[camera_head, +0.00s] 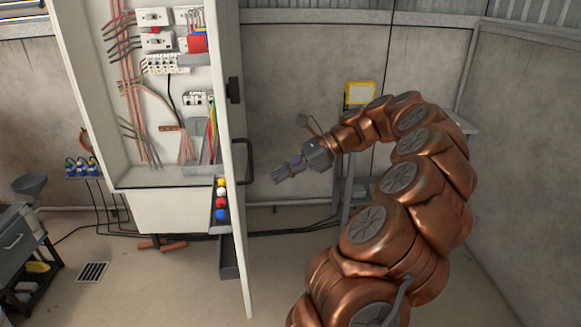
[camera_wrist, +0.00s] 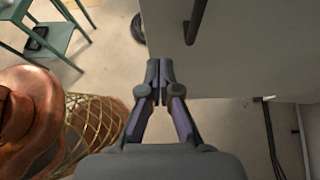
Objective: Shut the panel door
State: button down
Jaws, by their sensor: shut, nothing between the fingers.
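The white panel door (camera_head: 229,60) stands open, seen almost edge-on at the right side of the electrical cabinet (camera_head: 85,70). A dark bar handle (camera_head: 243,160) sticks out from its right face. My gripper (camera_head: 277,177) is to the right of the door, a little lower than the handle, with a gap between them in the head view. In the wrist view my gripper (camera_wrist: 158,65) has its fingers together and empty. The pale door (camera_wrist: 245,50) fills the upper right there, its handle (camera_wrist: 196,20) above and right of my fingertips. Whether the fingertips touch the door is unclear.
The cabinet holds exposed wires and breakers (camera_head: 157,40). Coloured buttons (camera_head: 221,200) show beside the door's lower part. A dark workbench (camera_head: 22,250) stands at the lower left. A yellow-framed panel (camera_head: 360,93) is behind my arm. Floor right of the door is clear.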

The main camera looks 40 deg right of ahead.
jog(key=a+r+p+x, duration=0.1)
jog(key=p+x, duration=0.1)
jog(key=x, duration=0.6)
jog(key=shift+w+r, duration=0.3)
jog(key=shift+w, duration=0.05)
